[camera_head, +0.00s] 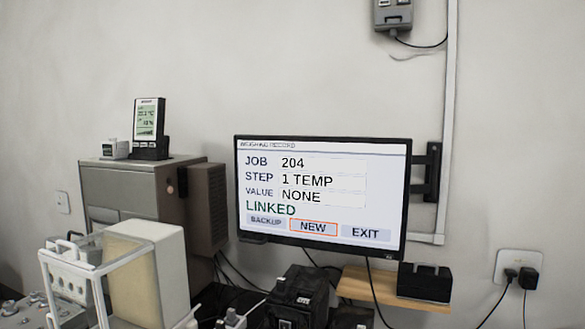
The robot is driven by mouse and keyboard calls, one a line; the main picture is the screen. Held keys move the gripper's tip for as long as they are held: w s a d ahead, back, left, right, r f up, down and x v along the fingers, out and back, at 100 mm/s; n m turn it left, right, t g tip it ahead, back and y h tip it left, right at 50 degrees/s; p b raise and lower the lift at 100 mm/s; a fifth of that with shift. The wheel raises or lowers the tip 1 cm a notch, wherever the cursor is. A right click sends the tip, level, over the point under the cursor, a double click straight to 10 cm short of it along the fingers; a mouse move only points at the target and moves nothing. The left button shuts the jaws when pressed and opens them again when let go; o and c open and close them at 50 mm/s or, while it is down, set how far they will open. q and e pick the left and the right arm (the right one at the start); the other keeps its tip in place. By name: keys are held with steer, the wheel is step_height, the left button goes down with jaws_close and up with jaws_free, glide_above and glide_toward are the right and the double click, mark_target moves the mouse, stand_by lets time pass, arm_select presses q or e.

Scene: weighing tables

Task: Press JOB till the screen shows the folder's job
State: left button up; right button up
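The screen (323,194) is mounted on the wall at the middle of the head view. It is headed WEIGHING RECORD and reads JOB 204, STEP 1 TEMP, VALUE NONE, with LINKED in green below. Its bottom row has BACKUP, NEW and EXIT, and NEW (313,228) has an orange outline. I see no folder and cannot make out a JOB button in this view. Neither of my grippers shows.
A clear-sided balance (128,272) stands at the lower left, before a grey cabinet (120,187) bearing a small display (147,120). Black devices (298,290) sit below the screen. A wooden shelf (358,283) holds a black box (424,281). Cables hang at the wall.

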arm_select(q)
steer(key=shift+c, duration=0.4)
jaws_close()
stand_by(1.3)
